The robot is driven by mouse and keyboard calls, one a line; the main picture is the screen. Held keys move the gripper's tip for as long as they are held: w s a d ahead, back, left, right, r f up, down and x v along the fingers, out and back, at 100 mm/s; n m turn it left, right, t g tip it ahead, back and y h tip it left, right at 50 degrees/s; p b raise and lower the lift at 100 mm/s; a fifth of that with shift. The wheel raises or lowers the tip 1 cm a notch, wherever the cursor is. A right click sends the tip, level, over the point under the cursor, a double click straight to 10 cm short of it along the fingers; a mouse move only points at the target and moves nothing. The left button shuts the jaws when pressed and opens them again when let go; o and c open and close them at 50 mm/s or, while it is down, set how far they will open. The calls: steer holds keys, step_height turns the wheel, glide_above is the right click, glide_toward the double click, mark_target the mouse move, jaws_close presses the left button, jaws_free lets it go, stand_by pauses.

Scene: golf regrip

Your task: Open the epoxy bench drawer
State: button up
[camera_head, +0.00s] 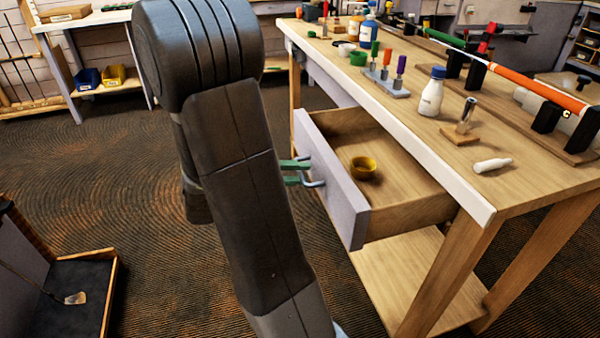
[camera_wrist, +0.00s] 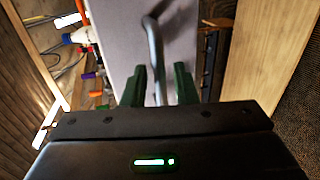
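The epoxy bench drawer (camera_head: 347,195) is pulled well out of the bench (camera_head: 470,190), with its pale grey front facing my arm. The drawer has a grey bar handle (camera_head: 318,184), which also shows in the wrist view (camera_wrist: 153,42). My gripper (camera_head: 303,172) is at the handle, its green fingers apart. In the wrist view, the handle passes between the fingers (camera_wrist: 159,80), with a gap visible on its right side. Contact on the left side is unclear. My arm hides part of the floor and room behind it.
On the bench top stand a white bottle with a blue cap (camera_head: 431,92), a rack of coloured tools (camera_head: 387,82) and a club (camera_head: 520,80) on black supports. A dark tray (camera_head: 75,300) is at lower left. Floor between is clear.

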steer(key=p+v, duration=0.1)
steer(key=v, duration=1.2)
steer(key=b+x, duration=0.1)
steer(key=x, duration=1.3)
